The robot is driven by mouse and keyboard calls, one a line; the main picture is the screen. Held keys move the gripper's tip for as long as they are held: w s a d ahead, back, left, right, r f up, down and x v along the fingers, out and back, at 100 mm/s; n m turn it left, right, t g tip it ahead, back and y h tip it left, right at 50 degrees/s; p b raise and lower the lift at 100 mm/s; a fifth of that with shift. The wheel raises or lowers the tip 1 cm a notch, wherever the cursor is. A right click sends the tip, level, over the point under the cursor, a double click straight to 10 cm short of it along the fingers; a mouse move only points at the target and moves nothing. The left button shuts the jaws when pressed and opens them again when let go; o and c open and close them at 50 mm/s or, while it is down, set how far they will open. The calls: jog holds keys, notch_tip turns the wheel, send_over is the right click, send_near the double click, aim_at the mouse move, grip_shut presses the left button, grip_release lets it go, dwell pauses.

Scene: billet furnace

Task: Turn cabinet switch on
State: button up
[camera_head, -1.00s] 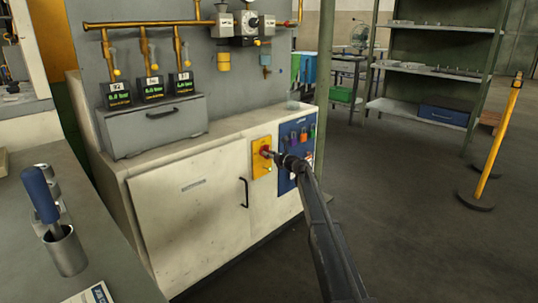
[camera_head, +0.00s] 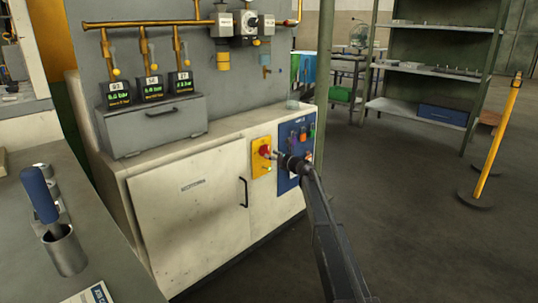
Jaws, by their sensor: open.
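The cabinet switch is a red knob (camera_head: 265,151) on a yellow plate (camera_head: 257,168), set on the front of the white cabinet (camera_head: 190,215). A small green spot shows on the plate below the knob. My gripper (camera_head: 278,155) is just right of the red knob, with its fingertips close to it. It is open; I cannot tell whether it touches the knob. The wrist hides part of the blue panel (camera_head: 286,180) to the right of the yellow plate.
A black handle (camera_head: 244,192) sticks out on the cabinet door. A green post (camera_head: 324,80) stands at the cabinet's right end. A grey bench (camera_head: 100,255) with a metal cup (camera_head: 66,252) is at the left. The floor at the right is free up to a yellow post (camera_head: 497,135).

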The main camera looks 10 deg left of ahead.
jog(key=v, duration=0.9)
jog(key=shift+d, duration=0.2)
jog(key=shift+s, duration=0.2)
jog(key=s+d+f+n+g+h+p, duration=0.3)
jog(key=s+n, duration=0.5)
jog(key=s, duration=0.5)
jog(key=s+d+f+n+g+h+p, duration=0.2)
jog(key=s+d+f+n+g+p, duration=0.15)
jog(key=s+n, duration=0.6)
jog(key=s+d+f+n+g+h+p, duration=0.1)
jog(key=s+d+n+g+h, duration=0.15)
jog(key=s+d, duration=0.45)
jog(key=s+d+n+g+h+p, duration=0.1)
jog(key=s+d+n+h, duration=0.25)
jog(key=s, duration=0.85)
jog(key=s+d+f+n+g+h+p, duration=0.1)
jog(key=s+d+n+h+p, duration=0.15)
jog(key=s+d, duration=0.5)
notch_tip(320, 180, up, 38)
jog(key=a+p, duration=0.2)
jog(key=p, duration=3.5)
jog(key=shift+s+h, duration=0.35)
jog(key=shift+s, duration=0.15)
